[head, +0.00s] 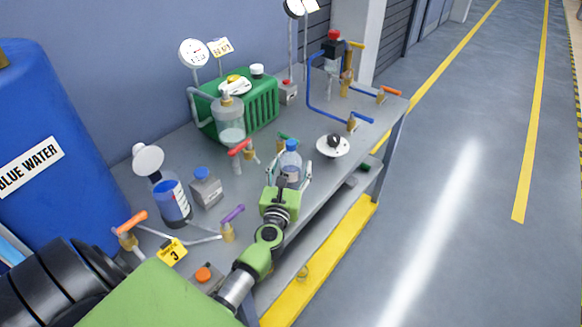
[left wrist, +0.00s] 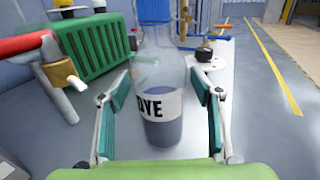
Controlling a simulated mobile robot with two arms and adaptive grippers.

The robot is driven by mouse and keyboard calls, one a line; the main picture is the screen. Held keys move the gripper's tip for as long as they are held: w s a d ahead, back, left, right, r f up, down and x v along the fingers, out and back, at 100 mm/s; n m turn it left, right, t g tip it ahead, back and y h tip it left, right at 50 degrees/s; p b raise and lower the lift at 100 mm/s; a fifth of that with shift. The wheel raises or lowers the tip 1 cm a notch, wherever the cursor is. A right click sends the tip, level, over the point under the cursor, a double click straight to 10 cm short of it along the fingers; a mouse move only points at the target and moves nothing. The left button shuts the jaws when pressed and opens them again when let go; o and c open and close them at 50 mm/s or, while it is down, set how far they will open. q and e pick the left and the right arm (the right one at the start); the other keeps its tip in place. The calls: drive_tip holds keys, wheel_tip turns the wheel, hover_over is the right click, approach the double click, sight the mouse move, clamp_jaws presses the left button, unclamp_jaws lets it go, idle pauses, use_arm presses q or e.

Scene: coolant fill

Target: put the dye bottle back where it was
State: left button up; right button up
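The dye bottle (head: 291,160) is clear with a blue cap and dark bluish liquid. It stands upright near the front edge of the workbench. In the left wrist view the bottle (left wrist: 160,105) fills the middle, its white label reading DYE. My left gripper (head: 288,168) is around it, one finger on each side. In the left wrist view its teal finger pads (left wrist: 158,80) stand apart with small gaps to the glass, so it looks open. The bottle's lower part is hidden by the gripper in the head view. My right gripper is not in view.
The grey workbench (head: 322,190) carries a green ribbed unit (head: 262,103), a red-handled valve (head: 239,148), a purple-handled valve (head: 232,215) and a white disc with a black knob (head: 333,146) close to the bottle. A blue-liquid container (head: 172,202) stands left. The floor to the right is clear.

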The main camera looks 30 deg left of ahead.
use_arm(q)
drive_tip(key=shift+r, duration=0.15)
drive_tip(key=b+v, duration=0.2)
drive_tip(key=v, duration=1)
